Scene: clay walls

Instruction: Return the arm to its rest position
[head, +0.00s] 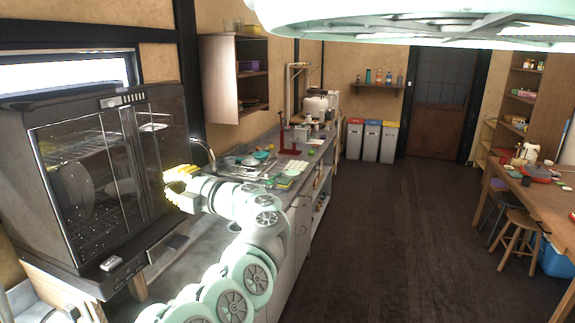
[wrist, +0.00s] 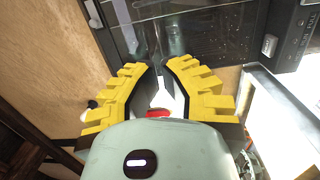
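My gripper (head: 180,186) has yellow ridged fingers and is at the end of my pale green arm, in front of the dark glass-fronted oven. In the wrist view my gripper (wrist: 159,68) has its fingertips apart with a narrow gap between them. A small red patch and a bright white patch show between the fingers; I cannot tell what they are, and nothing is clearly gripped. My arm reaches out over the left counter.
The oven (head: 85,175) stands close by at the left; its glass also shows in the wrist view (wrist: 200,28). The counter (head: 290,150) with a sink runs along the left wall under a wall cabinet (head: 222,80). The floor (head: 385,225) is clear; a wooden table (head: 545,200) and stools stand right.

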